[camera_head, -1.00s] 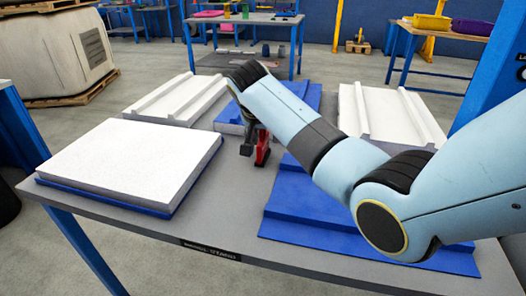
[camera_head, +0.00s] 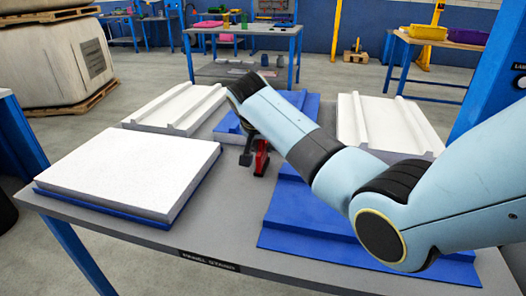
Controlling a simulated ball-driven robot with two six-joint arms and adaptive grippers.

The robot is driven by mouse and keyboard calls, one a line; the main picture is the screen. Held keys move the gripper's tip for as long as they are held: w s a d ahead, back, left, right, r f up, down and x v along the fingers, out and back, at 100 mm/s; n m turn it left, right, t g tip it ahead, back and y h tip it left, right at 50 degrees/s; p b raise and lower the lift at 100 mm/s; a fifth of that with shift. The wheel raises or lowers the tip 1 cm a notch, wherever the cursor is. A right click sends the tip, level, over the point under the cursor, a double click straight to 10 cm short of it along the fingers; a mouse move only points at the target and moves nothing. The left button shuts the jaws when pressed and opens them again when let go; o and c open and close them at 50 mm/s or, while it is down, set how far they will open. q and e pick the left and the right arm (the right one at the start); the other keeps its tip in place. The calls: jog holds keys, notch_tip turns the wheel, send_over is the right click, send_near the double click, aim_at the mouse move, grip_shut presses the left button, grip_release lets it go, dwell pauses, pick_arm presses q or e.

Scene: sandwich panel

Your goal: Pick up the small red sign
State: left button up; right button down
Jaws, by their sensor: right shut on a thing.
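The small red sign (camera_head: 262,158) stands on the grey table, in the gap between the white panel at the left and the blue piece at the right. My right arm reaches in from the right, and my right gripper (camera_head: 250,152) is at the sign, shut on it. The gripper is dark and small here, and my own arm hides part of it. Whether the sign's lower edge touches the table is hard to tell. My left gripper is not in view.
The grey table (camera_head: 225,215) holds a thick white panel on a blue base (camera_head: 130,170) at the left, white ribbed panels (camera_head: 175,108) (camera_head: 385,120) at the back, and blue stepped pieces (camera_head: 310,225) at front right and behind the gripper. Bare table lies between them.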

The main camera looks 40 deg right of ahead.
aim_at(264, 143)
notch_tip(264, 143, up, 4)
jog(key=shift+w+r+p, duration=0.1)
jog(key=shift+r+p, duration=0.1)
jog(key=shift+p, duration=0.25)
jog(key=s+d+r+p, duration=0.1)
jog(key=s+d+r, duration=0.15)
jog(key=s, duration=0.25)
jog(key=s+d+r+p, duration=0.1)
jog(key=s+d+r, duration=0.1)
jog(key=s+r, duration=0.3)
jog(key=w+a+r+n+t+y, duration=0.25)
jog(key=a+r+n, duration=0.35)
jog(key=a+r, duration=0.3)
jog(key=s+a+r+n+g+y, duration=0.3)
jog(key=s+a+n+y, duration=0.5)
jog(key=a+n, duration=0.3)
jog(key=r+n, duration=0.1)
jog(key=n, duration=0.2)
jog(key=shift+s+a+r+n, duration=0.3)
jog(key=shift+a+r+n, duration=0.05)
jog(key=shift+a+n, duration=0.05)
